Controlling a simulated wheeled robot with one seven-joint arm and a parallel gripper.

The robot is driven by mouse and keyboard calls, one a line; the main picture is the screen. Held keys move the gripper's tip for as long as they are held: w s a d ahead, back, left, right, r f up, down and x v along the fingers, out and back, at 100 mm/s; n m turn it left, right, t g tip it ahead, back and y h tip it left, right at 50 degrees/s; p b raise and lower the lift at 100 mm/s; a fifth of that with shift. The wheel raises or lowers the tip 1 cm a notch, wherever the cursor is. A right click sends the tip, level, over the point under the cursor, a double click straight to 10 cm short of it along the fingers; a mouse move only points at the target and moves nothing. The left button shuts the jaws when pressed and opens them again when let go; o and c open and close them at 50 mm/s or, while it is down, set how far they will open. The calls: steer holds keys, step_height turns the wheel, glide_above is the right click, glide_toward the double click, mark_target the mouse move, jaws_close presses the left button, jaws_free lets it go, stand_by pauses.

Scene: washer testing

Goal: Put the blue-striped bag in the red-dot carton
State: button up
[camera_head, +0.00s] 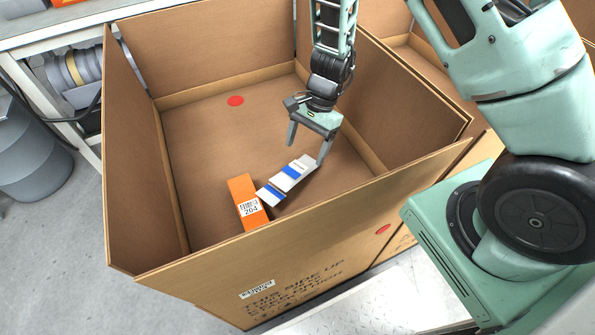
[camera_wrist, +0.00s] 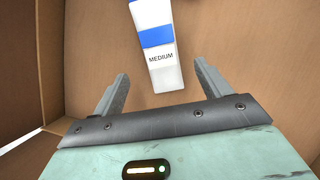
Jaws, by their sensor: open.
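The blue-striped bag (camera_head: 286,180) is white with blue bands and is inside the red-dot carton (camera_head: 210,150), near an orange box. In the wrist view the bag (camera_wrist: 156,45) shows the word MEDIUM, and its near end lies between my fingers with gaps on both sides. My gripper (camera_head: 306,150) is open and reaches down into the carton, just above the bag. The open fingers also show in the wrist view (camera_wrist: 161,88).
The orange box (camera_head: 247,203) with a white label lies beside the bag in the carton. The carton's high walls surround my gripper. Another carton (camera_head: 415,55) stands at the right. A grey drum (camera_head: 30,150) is at the left.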

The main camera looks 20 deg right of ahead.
mark_target(296, 168)
steer(key=x, duration=0.2)
steer(key=b+x, duration=0.1)
steer(key=x, duration=0.2)
steer(key=shift+a, duration=0.4)
steer(key=c, duration=1.2)
steer(key=shift+c, duration=0.2)
steer(key=shift+r, duration=0.1)
